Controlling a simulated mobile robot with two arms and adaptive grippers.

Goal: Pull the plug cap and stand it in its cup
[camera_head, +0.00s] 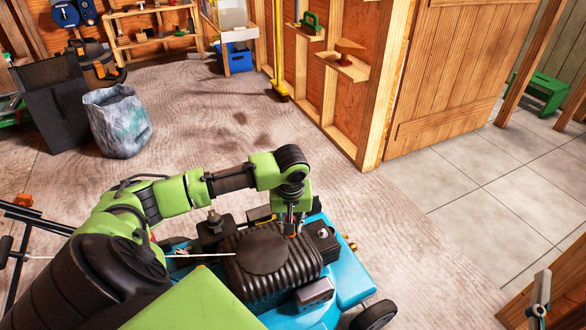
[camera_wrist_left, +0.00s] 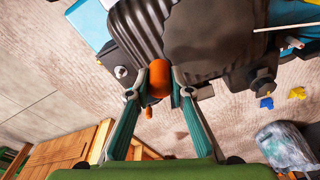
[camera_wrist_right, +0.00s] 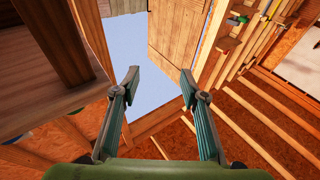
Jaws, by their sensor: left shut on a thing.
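The lawn mower, with a blue deck (camera_head: 345,285) and a ribbed black engine (camera_head: 265,262), stands in front of me. My left gripper (camera_head: 291,226) reaches down at the engine's far side. In the left wrist view its fingers (camera_wrist_left: 160,82) are closed on an orange-brown cylindrical piece, which looks like the plug cap (camera_wrist_left: 159,76), right against the engine's edge. I cannot tell whether it is still seated. A small orange piece (camera_wrist_left: 149,112) shows just below it. My right gripper (camera_wrist_right: 160,85) is open and empty, away from the mower. I cannot make out the cup.
A black bin (camera_head: 55,105) and a grey plastic sack (camera_head: 118,122) stand at left. Wooden shelves hold tools. The floor between mower and wall is clear. A green stool (camera_head: 540,92) stands far right.

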